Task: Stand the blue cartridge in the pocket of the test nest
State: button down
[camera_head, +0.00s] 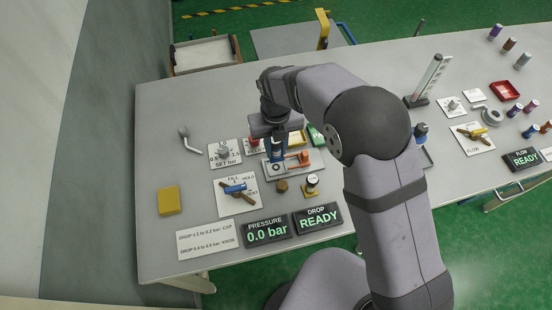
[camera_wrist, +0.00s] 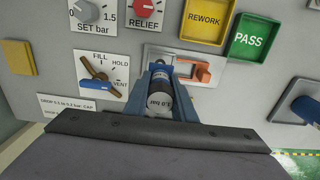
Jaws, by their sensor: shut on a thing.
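My gripper (camera_head: 276,157) is shut on the blue cartridge, over the left part of the test nest (camera_head: 313,167). In the wrist view the gripper's blue fingers (camera_wrist: 163,78) stand on both sides of the cartridge (camera_wrist: 160,101), whose grey, printed end faces the camera. The cartridge looks roughly upright. The nest's pale plate (camera_wrist: 152,50) and its orange clamp (camera_wrist: 201,72) show beyond and to the right of the fingers. The pocket is hidden behind the cartridge and fingers, so I cannot tell whether the lower end is inside it.
A fill valve with a blue handle (camera_head: 235,188) and the set knob (camera_head: 223,151) lie left of the nest. A brown plug (camera_head: 282,186) and the pressure display (camera_head: 267,229) are in front. REWORK (camera_wrist: 205,19) and PASS (camera_wrist: 254,38) trays sit behind. A yellow block (camera_head: 169,200) lies far left.

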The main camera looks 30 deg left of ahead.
jog(key=shift+f+p, duration=0.9)
jog(key=shift+f, duration=2.45)
jog(key=shift+f, duration=0.1)
jog(key=shift+f, duration=0.15)
jog(key=c, duration=1.5)
grip_release()
